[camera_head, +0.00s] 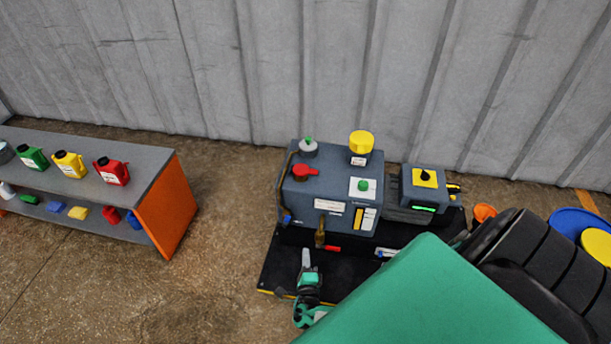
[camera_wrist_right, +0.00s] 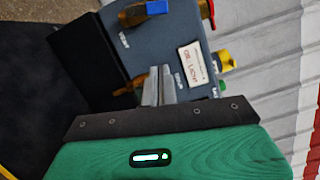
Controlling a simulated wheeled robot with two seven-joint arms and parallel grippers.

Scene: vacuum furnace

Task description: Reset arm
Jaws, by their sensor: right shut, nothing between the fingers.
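My right gripper (camera_head: 306,260) is low in front of the grey-blue machine (camera_head: 300,210), over the black base. Its fingers are shut together with nothing between them. In the right wrist view the closed grey fingertips (camera_wrist_right: 159,86) point at the machine's labelled face (camera_wrist_right: 160,50). Whether they touch it, I cannot tell. The machine carries a red valve (camera_head: 304,171), a yellow cap (camera_head: 361,142) and a green knob (camera_head: 363,184). A brass fitting (camera_head: 320,232) sticks out of its front. My left gripper is not in view.
A smaller grey unit (camera_head: 423,187) with a yellow top plate stands right of the machine. The black base (camera_head: 280,262) lies under both. A shelf (camera_head: 172,205) with coloured jugs stands at the left. A corrugated wall (camera_head: 270,70) is behind. Floor between shelf and base is clear.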

